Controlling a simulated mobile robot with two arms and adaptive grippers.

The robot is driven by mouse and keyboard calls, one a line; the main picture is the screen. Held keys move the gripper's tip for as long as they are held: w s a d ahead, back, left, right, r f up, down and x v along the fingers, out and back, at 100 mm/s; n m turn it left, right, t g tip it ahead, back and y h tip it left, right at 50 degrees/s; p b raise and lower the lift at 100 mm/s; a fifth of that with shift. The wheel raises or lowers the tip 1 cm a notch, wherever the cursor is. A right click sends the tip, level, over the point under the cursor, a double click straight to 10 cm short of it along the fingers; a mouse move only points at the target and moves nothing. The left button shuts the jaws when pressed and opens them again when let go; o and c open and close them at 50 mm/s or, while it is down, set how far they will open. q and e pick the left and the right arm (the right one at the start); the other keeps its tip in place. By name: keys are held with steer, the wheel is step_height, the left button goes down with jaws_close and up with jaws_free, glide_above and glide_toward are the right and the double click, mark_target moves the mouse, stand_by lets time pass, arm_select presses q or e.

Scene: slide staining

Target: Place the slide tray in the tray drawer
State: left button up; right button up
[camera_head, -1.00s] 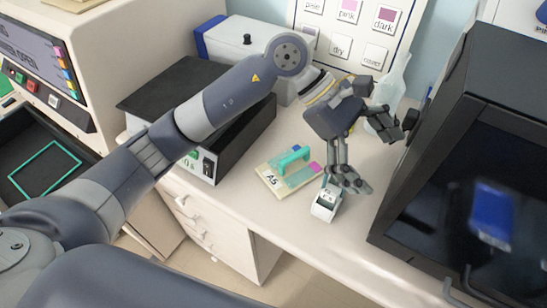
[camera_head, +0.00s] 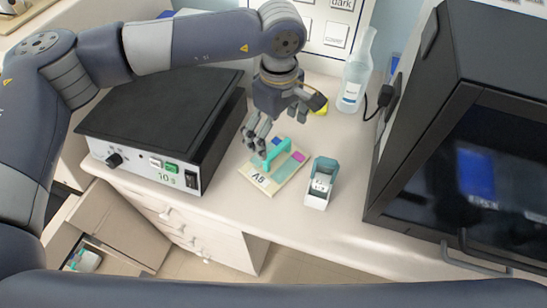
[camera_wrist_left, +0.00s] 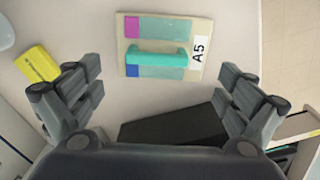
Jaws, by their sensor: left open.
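The slide tray (camera_head: 261,188) is a flat cream plate labelled A5, with a teal handle and slides with pink and blue ends. It lies on the bench. My left gripper (camera_head: 257,145) is open just above the tray's handle. In the left wrist view, the slide tray (camera_wrist_left: 187,74) shows ahead, between and beyond the spread fingers of my left gripper (camera_wrist_left: 158,83), with nothing held. My right gripper is not in view.
A black-topped hot plate box (camera_head: 160,115) stands left of the tray. A small white and teal holder (camera_head: 319,190) stands close on its right. A clear bottle (camera_head: 355,75) is behind. A large black cabinet (camera_head: 460,130) fills the right. An open compartment (camera_head: 85,240) lies low left.

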mark_target(278, 149)
arm_select(q)
steer(key=shift+f, duration=0.85)
steer(key=shift+f+p, duration=0.6)
steer(key=shift+p, duration=0.1)
steer(key=f+p, duration=0.1)
steer(key=f, duration=0.2)
steer(key=shift+w+f+p, duration=0.15)
steer(key=shift+w+p, duration=0.05)
steer(key=shift+p, duration=0.1)
steer(key=shift+f, duration=0.4)
steer(key=shift+c, duration=0.6)
steer(key=c, duration=1.2)
steer(key=shift+c, duration=0.2)
